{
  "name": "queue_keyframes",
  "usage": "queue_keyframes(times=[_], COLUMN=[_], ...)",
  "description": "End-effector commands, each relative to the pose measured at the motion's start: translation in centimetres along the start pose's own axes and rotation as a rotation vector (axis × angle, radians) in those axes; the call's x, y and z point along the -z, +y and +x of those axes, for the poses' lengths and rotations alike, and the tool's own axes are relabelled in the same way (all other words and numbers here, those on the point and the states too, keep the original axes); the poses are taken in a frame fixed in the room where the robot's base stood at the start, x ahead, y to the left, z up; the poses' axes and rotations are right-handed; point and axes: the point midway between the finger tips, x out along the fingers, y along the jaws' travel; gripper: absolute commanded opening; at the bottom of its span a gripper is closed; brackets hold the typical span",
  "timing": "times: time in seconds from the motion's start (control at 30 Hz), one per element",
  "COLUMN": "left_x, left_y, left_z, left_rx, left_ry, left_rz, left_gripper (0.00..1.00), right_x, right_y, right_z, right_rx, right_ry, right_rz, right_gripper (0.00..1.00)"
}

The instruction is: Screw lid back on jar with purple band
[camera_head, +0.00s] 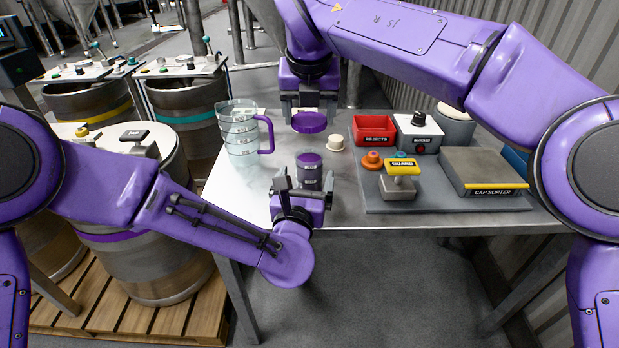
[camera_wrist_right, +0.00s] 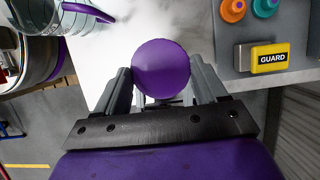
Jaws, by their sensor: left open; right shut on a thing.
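The jar with the purple band (camera_head: 310,160) stands upright on the table and its lower part is partly hidden by my left gripper. My left gripper (camera_head: 304,180) is open at the jar's near side, with a finger to either side of it; I cannot tell whether they touch it. My right gripper (camera_head: 308,108) points down and is shut on the round purple lid (camera_head: 309,123), above the table and behind the jar. In the right wrist view the lid (camera_wrist_right: 162,66) sits between the two fingers of the right gripper (camera_wrist_right: 163,85).
A clear pitcher (camera_head: 240,132) with a purple handle stands left of the jar. A small cream cap (camera_head: 336,142) lies right of the lid. On the grey mat (camera_head: 440,206) at right are a red rejects bin (camera_head: 374,124), a yellow guard block (camera_head: 401,166) and the cap sorter (camera_head: 485,168).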

Motion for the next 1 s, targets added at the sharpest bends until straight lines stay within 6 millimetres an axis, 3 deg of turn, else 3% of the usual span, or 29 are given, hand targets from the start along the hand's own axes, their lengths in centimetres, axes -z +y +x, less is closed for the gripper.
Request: queue_keyframes(times=[0.1,0.3,0.7,0.73,0.77,0.97,1.0], left_x=[0.0,0.0,0.0,0.0,0.0,0.0,0.0], left_y=[0.0,0.0,0.0,0.0,0.0,0.0,0.0], left_z=[2.4,5.3,6.3,6.3,6.3,6.3,6.3], left_rx=[0.0,0.0,0.002,0.002,0.002,0.001,0.001], left_ry=[-0.001,0.0,0.0,0.0,0.0,0.0,0.0], left_rz=[0.001,0.001,0.001,0.001,0.001,0.001,0.001], left_gripper=[0.93,0.93,0.93,0.89,0.8,0.14,0.13], right_x=[0.0,0.0,0.0,0.0,0.0,0.0,0.0], right_y=[-0.1,-0.1,-0.1,-0.1,-0.1,-0.1,-0.1], right_z=[0.0,0.0,0.0,0.0,0.0,0.0,0.0], right_rx=[0.001,0.001,0.001,0.001,0.001,0.001,0.001], right_ry=[0.0,0.0,0.0,0.0,0.0,0.0,0.0], right_rz=[0.001,0.002,0.002,0.002,0.002,0.002,0.002], right_gripper=[0.43,0.43,0.43,0.43,0.43,0.43,0.43])
